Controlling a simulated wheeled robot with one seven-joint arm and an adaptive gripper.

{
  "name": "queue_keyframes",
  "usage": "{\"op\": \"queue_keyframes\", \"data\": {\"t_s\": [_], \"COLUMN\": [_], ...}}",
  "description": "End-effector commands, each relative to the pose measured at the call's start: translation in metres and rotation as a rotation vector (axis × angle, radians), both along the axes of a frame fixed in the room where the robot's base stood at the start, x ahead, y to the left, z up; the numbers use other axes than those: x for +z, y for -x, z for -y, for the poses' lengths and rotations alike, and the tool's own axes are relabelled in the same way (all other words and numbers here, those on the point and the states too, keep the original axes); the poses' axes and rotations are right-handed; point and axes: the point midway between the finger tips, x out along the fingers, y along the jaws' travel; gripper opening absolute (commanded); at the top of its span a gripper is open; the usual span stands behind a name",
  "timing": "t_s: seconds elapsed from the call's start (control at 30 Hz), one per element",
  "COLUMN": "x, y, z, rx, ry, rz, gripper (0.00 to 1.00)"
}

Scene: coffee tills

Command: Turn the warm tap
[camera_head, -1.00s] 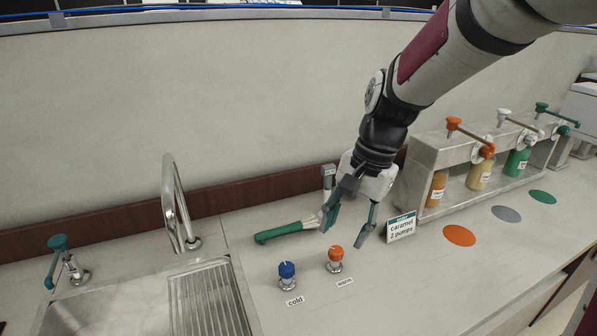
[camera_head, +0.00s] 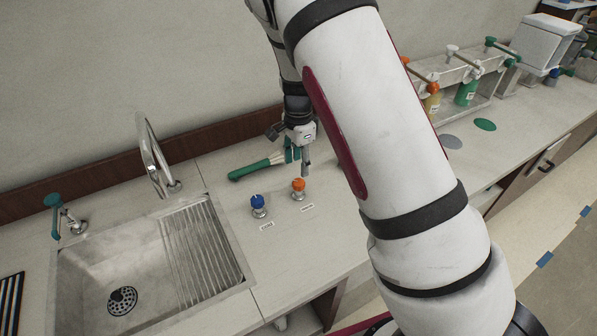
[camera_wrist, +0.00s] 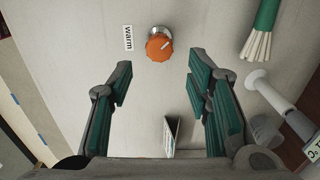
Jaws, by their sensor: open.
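The warm tap is an orange knob (camera_head: 298,185) on a metal base, standing on the counter right of the blue cold knob (camera_head: 258,202). In the wrist view the orange knob (camera_wrist: 159,46) sits near the top centre, beside its "warm" label (camera_wrist: 128,38). A pale pointer line on it slants up to the right. My gripper (camera_head: 299,160) is just behind and above the orange knob in the head view. In the wrist view my gripper (camera_wrist: 160,80) is open and empty, its green-padded fingers apart, with the knob ahead between their lines and apart from them.
A green-handled brush (camera_head: 250,171) lies behind the knobs, close to my gripper. The sink (camera_head: 150,290) and curved spout (camera_head: 152,155) are at left. A small sign (camera_wrist: 171,132) stands between my fingers in the wrist view. Pump bottles (camera_head: 466,92) stand at right.

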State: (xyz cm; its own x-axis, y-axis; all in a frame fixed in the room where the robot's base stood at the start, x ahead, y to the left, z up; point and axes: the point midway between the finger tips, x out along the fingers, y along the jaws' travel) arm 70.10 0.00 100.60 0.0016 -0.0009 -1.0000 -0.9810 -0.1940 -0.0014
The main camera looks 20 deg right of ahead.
Motion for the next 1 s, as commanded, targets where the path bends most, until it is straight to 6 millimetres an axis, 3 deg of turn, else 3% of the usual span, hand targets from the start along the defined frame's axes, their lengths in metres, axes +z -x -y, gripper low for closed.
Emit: {"op": "queue_keyframes", "data": {"t_s": [0.53, 0.57, 0.67, 0.7, 0.87, 1.0], "x": [-0.077, -0.078, -0.074, -0.074, -0.074, -0.074], "y": [0.000, 0.000, 0.001, 0.001, 0.001, 0.001], "z": [0.000, 0.000, 0.000, 0.000, 0.000, -0.001], "rx": [0.000, 0.001, 0.001, 0.001, 0.000, -0.170], "ry": [-0.001, -0.001, -0.001, -0.001, -0.002, 0.000], "rz": [-0.005, -0.003, -0.001, -0.001, -0.001, -0.001], "gripper": [0.45, 0.43, 0.20, 0.17, 0.17, 0.17]}}
